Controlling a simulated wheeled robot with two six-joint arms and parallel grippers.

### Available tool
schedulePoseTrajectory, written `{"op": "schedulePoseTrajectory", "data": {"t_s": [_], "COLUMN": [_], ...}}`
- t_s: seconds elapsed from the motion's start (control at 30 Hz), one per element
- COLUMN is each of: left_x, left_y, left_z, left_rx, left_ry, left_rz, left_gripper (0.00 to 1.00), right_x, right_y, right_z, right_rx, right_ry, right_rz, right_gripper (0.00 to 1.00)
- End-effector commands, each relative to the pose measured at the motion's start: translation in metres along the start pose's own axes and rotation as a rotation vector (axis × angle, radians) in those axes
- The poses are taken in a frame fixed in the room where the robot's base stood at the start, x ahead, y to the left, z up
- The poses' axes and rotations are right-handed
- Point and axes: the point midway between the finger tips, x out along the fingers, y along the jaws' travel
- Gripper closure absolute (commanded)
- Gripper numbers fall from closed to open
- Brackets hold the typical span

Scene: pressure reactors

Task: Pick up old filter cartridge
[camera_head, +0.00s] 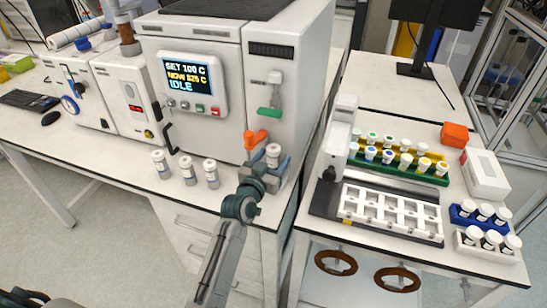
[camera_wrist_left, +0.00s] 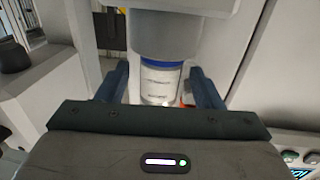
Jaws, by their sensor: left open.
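A white cylindrical cartridge (camera_head: 273,152) is at the front right of the reactor machine, between the fingers of my left gripper (camera_head: 267,168). In the left wrist view, a white labelled cylinder with a blue band (camera_wrist_left: 160,82) sits directly below a wide grey cylindrical part (camera_wrist_left: 165,35). My left gripper (camera_wrist_left: 158,92) is open there, with one finger on each side of the cylinder and gaps visible. Three similar white and grey cylinders (camera_head: 187,170) stand on the bench to the left. I cannot tell by look which is old. My right gripper is not in view.
The reactor machine (camera_head: 195,50) has a lit screen, an orange handle (camera_head: 256,139) close to my gripper and a green lever (camera_head: 269,113). A side table at right holds a white rack (camera_head: 390,212) and several capped vials (camera_head: 405,155).

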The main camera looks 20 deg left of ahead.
Motion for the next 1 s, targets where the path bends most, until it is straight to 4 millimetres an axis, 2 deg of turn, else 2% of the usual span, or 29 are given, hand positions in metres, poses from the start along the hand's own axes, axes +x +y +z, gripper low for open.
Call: {"op": "schedulePoseTrajectory", "data": {"t_s": [0.1,0.33,0.6,0.63,1.0], "left_x": [0.0079,0.0084,0.0083,0.0084,0.0086], "left_y": [0.0001,0.0001,0.0001,0.0,0.0002], "left_z": [-0.0001,0.0007,0.0007,-0.0003,-0.0065], "left_rx": [-0.001,-0.001,-0.001,-0.001,0.0], "left_ry": [-0.001,0.0,0.0,0.002,0.003], "left_rz": [0.0,0.0,0.0,-0.001,0.001], "left_gripper": [0.4,0.4,0.93,0.96,0.96], "right_x": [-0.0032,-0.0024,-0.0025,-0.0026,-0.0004], "right_y": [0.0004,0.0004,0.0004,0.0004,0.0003], "right_z": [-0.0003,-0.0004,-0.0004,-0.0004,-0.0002], "right_rx": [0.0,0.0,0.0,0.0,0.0], "right_ry": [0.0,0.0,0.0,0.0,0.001], "right_rz": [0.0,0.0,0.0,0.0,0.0], "right_gripper": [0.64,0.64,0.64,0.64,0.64]}}
